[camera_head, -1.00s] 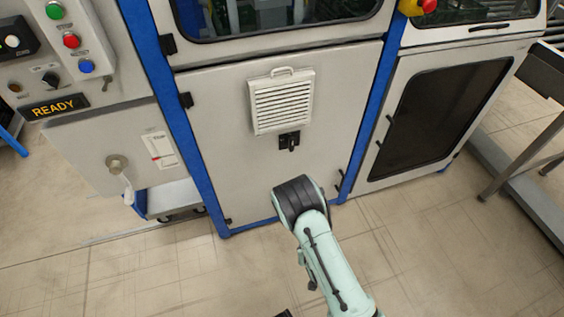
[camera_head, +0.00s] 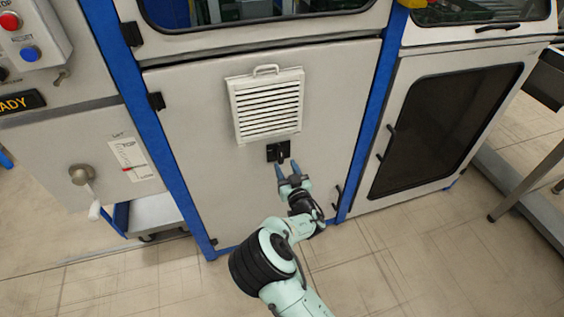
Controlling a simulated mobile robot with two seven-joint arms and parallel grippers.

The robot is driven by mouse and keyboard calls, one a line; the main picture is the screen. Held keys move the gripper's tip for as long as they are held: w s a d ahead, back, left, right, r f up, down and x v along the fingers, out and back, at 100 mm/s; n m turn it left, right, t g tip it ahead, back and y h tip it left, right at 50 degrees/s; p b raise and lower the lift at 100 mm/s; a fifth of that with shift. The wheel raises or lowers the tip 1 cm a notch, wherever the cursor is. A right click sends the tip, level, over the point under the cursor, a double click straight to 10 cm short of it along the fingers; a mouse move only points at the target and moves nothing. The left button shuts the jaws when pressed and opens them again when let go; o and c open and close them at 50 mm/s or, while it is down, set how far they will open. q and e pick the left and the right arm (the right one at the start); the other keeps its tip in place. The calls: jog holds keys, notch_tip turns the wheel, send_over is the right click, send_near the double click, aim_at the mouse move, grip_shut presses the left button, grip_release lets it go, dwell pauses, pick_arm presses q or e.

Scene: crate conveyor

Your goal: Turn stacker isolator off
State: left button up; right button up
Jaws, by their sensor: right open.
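The isolator (camera_head: 278,151) is a small black switch with a dark handle on the grey cabinet panel, just below the white louvred vent. My right gripper (camera_head: 287,170) is just below it, with its two blue fingers spread open and pointing up at the switch. The fingertips appear very close to the lower part of the switch; I cannot tell whether they touch it. The gripper is empty as far as I can see. The handle's exact position is too small to tell. My left gripper is not in view.
The white vent (camera_head: 268,105) has a handle on top. Blue frame posts (camera_head: 372,110) flank the panel. At the left are a control box (camera_head: 33,38) with buttons and a lever (camera_head: 82,175) beside a label. A dark-windowed door (camera_head: 440,130) stands at the right. The floor in front is clear.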

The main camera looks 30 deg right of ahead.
aim_at(281, 157)
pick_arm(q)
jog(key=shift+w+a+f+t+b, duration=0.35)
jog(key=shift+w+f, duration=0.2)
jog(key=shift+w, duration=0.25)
pick_arm(e)
jog(key=shift+x, duration=2.1)
jog(key=shift+d, duration=0.1)
jog(key=shift+c, duration=0.4)
grip_shut()
